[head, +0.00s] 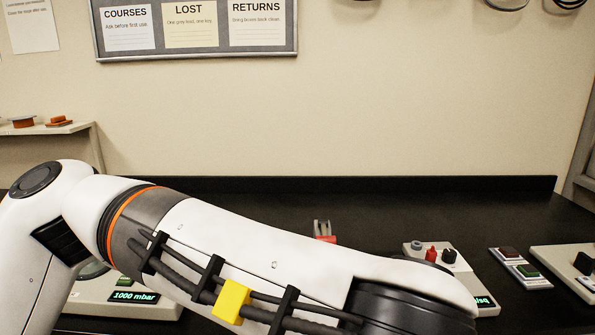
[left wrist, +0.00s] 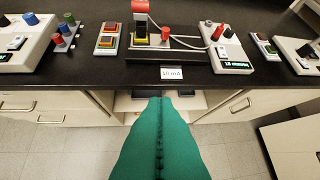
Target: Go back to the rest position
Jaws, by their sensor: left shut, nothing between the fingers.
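My left arm (head: 260,245) reaches in from the left and crosses the lower part of the head view. Its gripper is not visible there. In the left wrist view two green, ridged fingers of my left gripper (left wrist: 161,100) lie together along a dark seam, shut and empty. They are in front of the bench edge and point at the benchtop, apart from the equipment. My right gripper is in neither view.
The black bench (head: 390,205) carries a box reading 1000 mbar (head: 125,297), partly behind my arm, a knobbed box (head: 425,248), and a plate with a green button (head: 530,271). In the left wrist view, a red and yellow device (left wrist: 140,25) stands behind a "10 mA" label (left wrist: 172,73).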

